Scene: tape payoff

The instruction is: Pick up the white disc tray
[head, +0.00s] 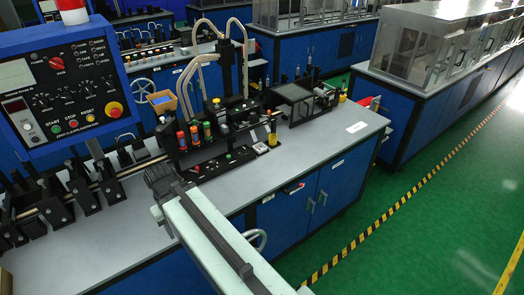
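I cannot make out a white disc tray for certain in the head view. A small flat white piece (356,127) lies on the right part of the grey bench top (325,140); it looks rectangular, and is too small to identify. My pale arm reaches in from the bottom and ends in a dark part, my gripper (160,182), over the front of the bench. Its fingers do not show clearly, so I cannot tell whether it is open or shut or holds anything.
A blue control panel (62,90) with buttons stands at the left. Black fixtures (60,195) and colored bottles (194,135) line the bench, with a dark framed box (292,103) behind. Blue cabinets (300,205) are below. Green floor (425,215) with a striped line is clear at right.

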